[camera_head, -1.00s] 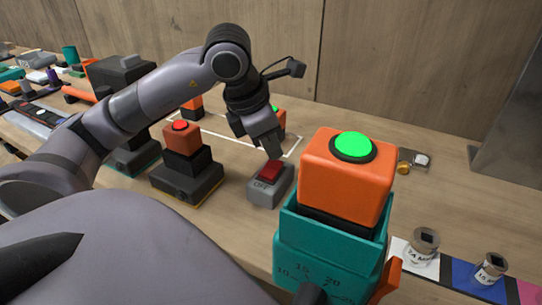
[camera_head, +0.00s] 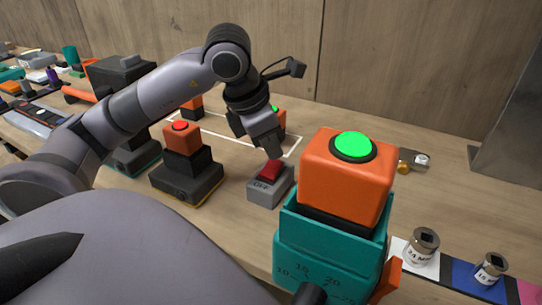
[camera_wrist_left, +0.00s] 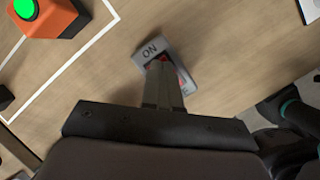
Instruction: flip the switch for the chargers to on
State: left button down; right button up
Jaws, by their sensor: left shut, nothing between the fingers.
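The switch (camera_head: 266,187) is a small grey box with a red rocker (camera_head: 270,171) on the table in the middle of the head view. OFF is lettered on its near side. In the left wrist view the switch (camera_wrist_left: 183,82) shows ON at its far end, and the fingers cover much of the rocker. My left gripper (camera_head: 273,153) is shut and empty, pointing down with its tips at the rocker, at or very near contact. A charger (camera_head: 187,185) left of the switch carries an orange battery with a red light. My right gripper is not in view.
A teal tool (camera_head: 330,245) with an orange, green-lit battery (camera_head: 345,180) stands close at the right front. An orange green-lit block stands behind my left gripper, near a white outline. Labelled metal cylinders (camera_head: 423,246) stand at the right.

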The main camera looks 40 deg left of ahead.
aim_at(269, 169)
pick_arm(q)
jog(key=shift+w+f+b, duration=0.1)
jog(key=shift+f+b, duration=0.75)
jog(key=shift+f, duration=0.05)
dwell(0.8)
notch_tip(269, 169, up, 7)
jog(key=s+p, duration=0.1)
jog(key=p, duration=0.4)
jog(key=shift+d, duration=0.15)
dwell(0.4)
dwell(0.5)
